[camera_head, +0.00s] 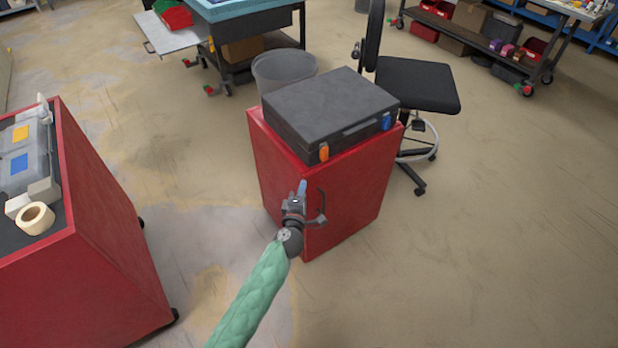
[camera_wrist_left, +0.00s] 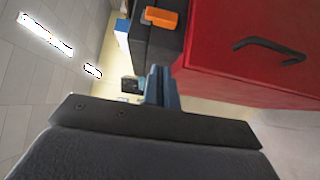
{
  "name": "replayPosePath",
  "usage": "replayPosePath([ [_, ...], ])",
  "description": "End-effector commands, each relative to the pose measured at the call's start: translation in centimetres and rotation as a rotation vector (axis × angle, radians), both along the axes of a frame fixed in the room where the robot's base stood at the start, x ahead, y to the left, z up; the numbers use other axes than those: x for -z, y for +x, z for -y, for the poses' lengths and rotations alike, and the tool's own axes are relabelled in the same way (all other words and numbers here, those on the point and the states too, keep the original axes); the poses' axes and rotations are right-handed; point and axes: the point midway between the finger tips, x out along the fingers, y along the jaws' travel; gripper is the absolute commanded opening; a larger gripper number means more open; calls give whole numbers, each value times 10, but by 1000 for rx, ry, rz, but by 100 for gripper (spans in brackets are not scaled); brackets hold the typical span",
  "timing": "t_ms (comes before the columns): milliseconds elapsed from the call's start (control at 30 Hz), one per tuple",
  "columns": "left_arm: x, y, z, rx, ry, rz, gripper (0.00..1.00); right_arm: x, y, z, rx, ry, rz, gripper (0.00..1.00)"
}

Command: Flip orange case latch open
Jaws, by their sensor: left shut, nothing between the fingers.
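A closed dark case (camera_head: 330,100) lies on top of a red cabinet (camera_head: 345,195). Its front side has an orange latch (camera_head: 324,152) near the left corner and a blue latch (camera_head: 386,121) near the right corner, with a handle between them. My left gripper (camera_head: 301,190) is shut and empty, in front of the cabinet, below the orange latch and a little left of it, apart from the case. In the left wrist view, the shut fingers (camera_wrist_left: 162,85) point toward the case, and the orange latch (camera_wrist_left: 160,18) shows at the top. My right gripper is not in view.
The cabinet door has a dark handle (camera_head: 321,207) close to my left gripper. A grey bin (camera_head: 283,70) and a black chair (camera_head: 418,85) stand behind the cabinet. Another red cabinet (camera_head: 85,240) with a tape roll (camera_head: 35,218) stands at left.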

Motion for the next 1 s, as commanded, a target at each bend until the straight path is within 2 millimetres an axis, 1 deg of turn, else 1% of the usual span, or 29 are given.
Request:
replayPosePath([
  [300, -2, 53, 8, -1, 0, 2, 0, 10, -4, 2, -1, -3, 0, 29],
  [533, -2, 92, 15, 0, -2, 2, 0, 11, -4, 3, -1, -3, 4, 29],
  [633, -1, 98, 28, 1, -4, 1, 0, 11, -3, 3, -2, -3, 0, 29],
  [800, -1, 108, 40, 0, -1, 1, 0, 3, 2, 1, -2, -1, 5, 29],
  [900, -1, 111, 44, 0, -1, 1, 0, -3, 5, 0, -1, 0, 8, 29],
  [1000, -1, 113, 46, 1, 0, 1, 0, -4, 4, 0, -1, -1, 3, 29],
])
